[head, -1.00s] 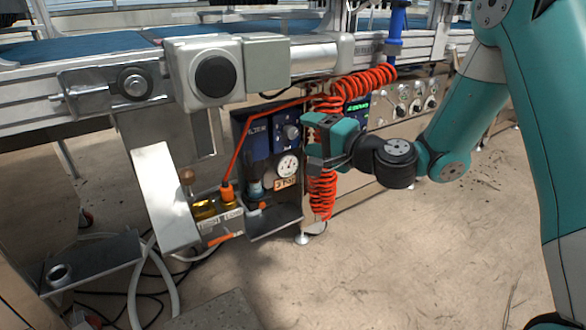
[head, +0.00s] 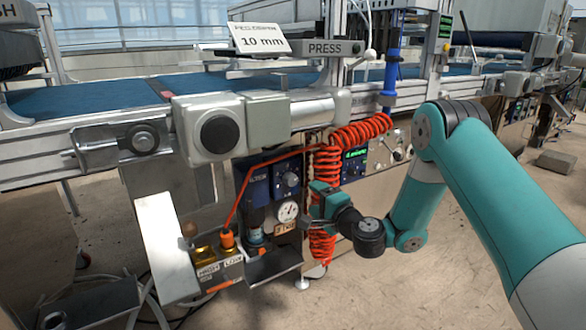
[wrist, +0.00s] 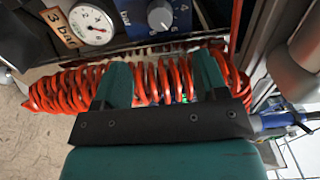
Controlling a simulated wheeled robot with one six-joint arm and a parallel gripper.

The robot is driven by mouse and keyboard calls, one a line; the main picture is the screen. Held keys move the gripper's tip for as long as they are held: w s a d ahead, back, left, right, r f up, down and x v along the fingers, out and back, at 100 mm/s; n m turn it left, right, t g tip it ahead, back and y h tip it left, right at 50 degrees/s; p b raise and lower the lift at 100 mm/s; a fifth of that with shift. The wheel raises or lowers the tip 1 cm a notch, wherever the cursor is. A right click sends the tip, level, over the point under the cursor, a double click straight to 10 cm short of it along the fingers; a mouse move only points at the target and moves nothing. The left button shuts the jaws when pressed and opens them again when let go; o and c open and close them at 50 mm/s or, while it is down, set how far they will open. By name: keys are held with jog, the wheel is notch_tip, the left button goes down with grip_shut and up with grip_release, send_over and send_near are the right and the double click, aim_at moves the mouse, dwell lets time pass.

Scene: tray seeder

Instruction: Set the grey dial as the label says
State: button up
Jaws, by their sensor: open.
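A grey dial (head: 291,180) sits on a dark blue panel on the machine's side. It shows at the top of the wrist view (wrist: 161,15), with a scale around it partly cut off. Below it are a round white gauge (head: 288,211) and a tan label (head: 285,229). The label reads "3 bar" in the wrist view (wrist: 59,27). My gripper (head: 313,207) is open, just right of and below the dial, apart from it. In the wrist view its fingers (wrist: 163,72) lie before the red coiled hose (wrist: 65,90), whose coils show between them; contact is unclear.
The red hose (head: 357,132) also loops above my gripper. A green display (head: 355,154) and more knobs (head: 398,153) are to the right. Bottles stand in a holder (head: 220,270) at lower left. A "10 mm" sign (head: 262,39) is above the belt.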

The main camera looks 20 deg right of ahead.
aim_at(293, 181)
jog(key=x, duration=1)
jog(key=shift+w+a+f+p, duration=0.1)
jog(key=shift+w+p, duration=0.1)
jog(key=shift+p, duration=0.2)
jog(key=shift+w+a, duration=0.1)
jog(key=shift+w, duration=0.45)
jog(key=c, duration=0.9)
